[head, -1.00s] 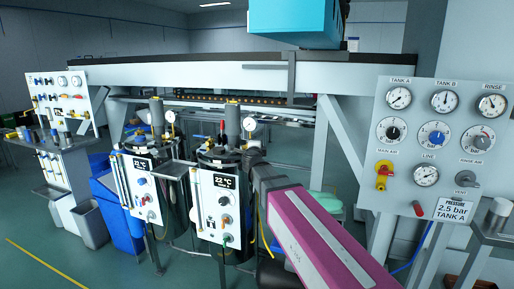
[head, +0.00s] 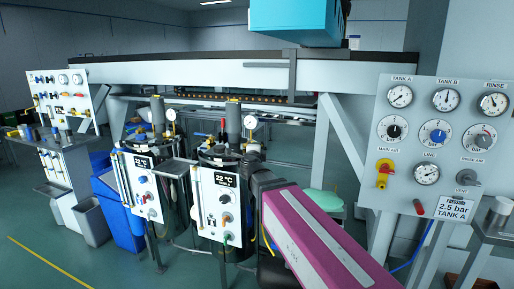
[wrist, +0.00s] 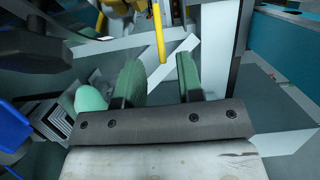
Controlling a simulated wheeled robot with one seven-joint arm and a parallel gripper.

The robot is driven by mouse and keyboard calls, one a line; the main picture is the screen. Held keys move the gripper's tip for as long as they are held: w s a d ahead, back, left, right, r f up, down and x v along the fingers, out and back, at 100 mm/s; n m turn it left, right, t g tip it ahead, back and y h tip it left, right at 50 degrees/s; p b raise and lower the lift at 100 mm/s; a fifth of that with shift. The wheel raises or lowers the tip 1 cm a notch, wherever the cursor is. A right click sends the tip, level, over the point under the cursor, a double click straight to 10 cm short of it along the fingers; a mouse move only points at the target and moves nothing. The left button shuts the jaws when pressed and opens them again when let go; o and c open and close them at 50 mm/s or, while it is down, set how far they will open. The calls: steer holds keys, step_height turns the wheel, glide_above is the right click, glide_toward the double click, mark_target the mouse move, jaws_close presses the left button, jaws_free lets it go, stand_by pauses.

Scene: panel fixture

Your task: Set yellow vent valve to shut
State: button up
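My gripper (wrist: 157,68) shows in the wrist view with its two green fingers apart and nothing between them. A yellow bar (wrist: 159,30) hangs just beyond the fingertips, close to the gap, with a yellow body (wrist: 118,22) beside it. I cannot tell for sure whether these belong to the vent valve. My gripper is hidden behind my arm in the head view.
The gauge panel (head: 449,118) stands at the right. Two tanks with white control plates (head: 218,208) stand in the middle, near my arm. A second panel (head: 68,93) and grey and blue bins (head: 88,223) are at the left. Open floor lies at the front left.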

steer(key=s, duration=0.4)
steer(key=shift+s+a, duration=0.15)
